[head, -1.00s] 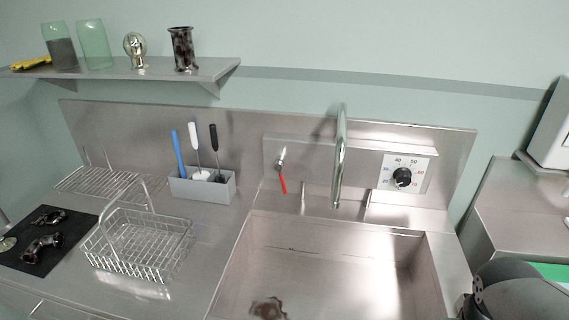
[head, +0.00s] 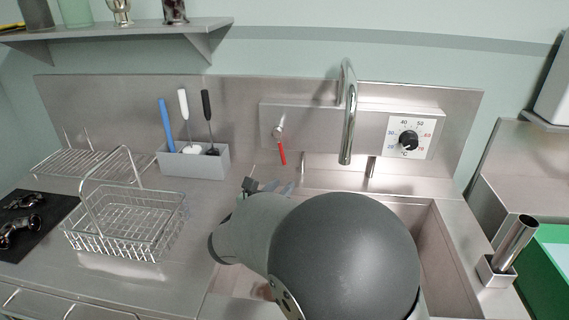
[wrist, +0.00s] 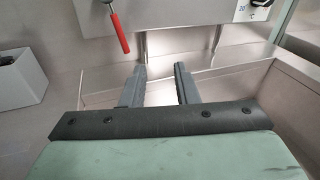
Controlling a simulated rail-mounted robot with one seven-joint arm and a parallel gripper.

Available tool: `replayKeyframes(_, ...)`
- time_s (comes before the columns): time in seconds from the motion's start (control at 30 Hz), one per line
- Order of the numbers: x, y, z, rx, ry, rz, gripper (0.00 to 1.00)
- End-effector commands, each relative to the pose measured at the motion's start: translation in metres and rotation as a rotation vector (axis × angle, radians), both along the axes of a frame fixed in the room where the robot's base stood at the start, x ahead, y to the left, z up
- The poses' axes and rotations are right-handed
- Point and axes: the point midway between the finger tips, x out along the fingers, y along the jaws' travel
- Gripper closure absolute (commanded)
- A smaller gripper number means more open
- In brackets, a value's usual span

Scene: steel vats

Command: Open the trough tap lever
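The tap lever has a red handle (head: 282,153) that hangs down from a metal pivot on the steel panel, left of the curved spout (head: 348,115). In the wrist view the red handle (wrist: 120,33) is at the top, left of centre. My gripper (wrist: 160,70) is open and empty there, its two fingers apart and pointing toward the back wall, below and to the right of the handle. In the head view my gripper (head: 268,187) shows partly behind my arm, below the lever and apart from it. My arm hides much of the trough (head: 430,235).
A dial (head: 408,138) sits on the panel right of the spout. A grey box (head: 192,162) with brushes stands left of the lever, and a wire basket (head: 125,225) stands in front of it. A shelf (head: 120,42) is above. A green tray (head: 550,270) lies at right.

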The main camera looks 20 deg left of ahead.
Motion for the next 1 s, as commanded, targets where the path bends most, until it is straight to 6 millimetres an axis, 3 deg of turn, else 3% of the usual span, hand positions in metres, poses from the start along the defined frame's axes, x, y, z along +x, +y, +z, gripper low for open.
replayKeyframes(0.03, -0.006, 0.023, -0.006, -0.047, -0.025, 0.058, 0.73)
replayKeyframes(0.1, -0.011, 0.043, -0.007, -0.088, -0.051, 0.109, 0.73)
replayKeyframes(0.27, -0.006, 0.054, -0.005, -0.115, -0.068, 0.139, 0.73)
replayKeyframes(1.0, 0.14, 0.051, -0.005, -0.111, -0.066, 0.135, 0.73)
